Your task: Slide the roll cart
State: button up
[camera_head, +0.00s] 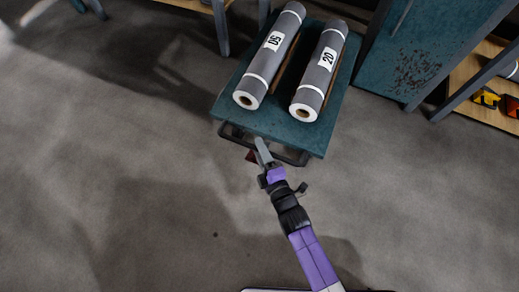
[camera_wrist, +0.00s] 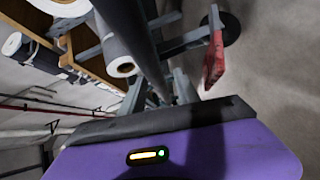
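The roll cart (camera_head: 262,118) is a flat teal platform near the top middle of the head view. Two grey rolls lie lengthwise on it, one marked 50 (camera_head: 270,60) and one marked 20 (camera_head: 318,75). A dark handle bar (camera_head: 290,158) runs along the cart's near edge. My gripper (camera_head: 260,146) is at this edge, overlapping the handle bar in the picture. Contact cannot be made out. The wrist view shows my purple gripper body, with a roll end (camera_wrist: 121,67) beyond it. How far the fingers are apart is not clear.
A teal cabinet (camera_head: 425,45) stands close right of the cart. A wooden shelf with orange and dark items (camera_head: 486,98) is at the far right. A red part (camera_wrist: 214,58) shows in the wrist view. The grey floor (camera_head: 110,150) is open to the left and in front.

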jog(key=shift+w+a, duration=0.1)
jog(key=shift+w, duration=0.15)
grip_shut()
dwell(1.4)
